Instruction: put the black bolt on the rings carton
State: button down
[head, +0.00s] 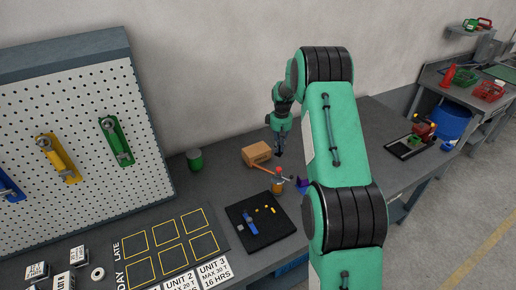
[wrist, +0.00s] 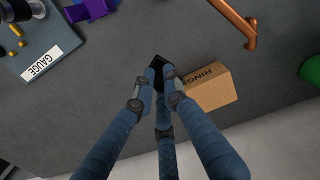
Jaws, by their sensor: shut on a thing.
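The rings carton (head: 256,153) is a small brown box on the grey bench in the head view. In the wrist view the carton (wrist: 212,90) lies just right of my fingers, with part of its lettering showing. My gripper (head: 279,148) points down beside the carton's right side in the head view. In the wrist view my gripper (wrist: 157,84) is shut on the black bolt (wrist: 157,64), whose dark end shows between and beyond the fingertips. The rest of the bolt is hidden by the fingers. I cannot tell its exact height over the bench.
A copper pipe (wrist: 235,20) lies near the carton. A green can (head: 194,159) stands left of it. A dark gauge tray (head: 285,222) with a blue gauge and small yellow pieces lies in front. A purple object (head: 302,185) is nearby. A pegboard (head: 80,130) stands left.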

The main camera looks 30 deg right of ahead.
jog(key=w+a+r+n+p, duration=0.2)
jog(key=w+n+p, duration=0.1)
jog(key=w+n, duration=0.2)
jog(key=w+a+r+n+p, duration=0.3)
jog(key=w+n, duration=0.3)
jog(key=n, duration=0.1)
jog(key=shift+r+p, duration=0.15)
jog(key=shift+p, duration=0.25)
send_over(259, 152)
jog(key=shift+s+f, duration=0.1)
jog(key=shift+f, duration=3)
jog(key=shift+f, duration=0.15)
jog(key=shift+f+p, duration=0.35)
jog(key=shift+f, duration=1.4)
jog(key=shift+f, duration=0.2)
jog(key=c, duration=1.8)
grip_release()
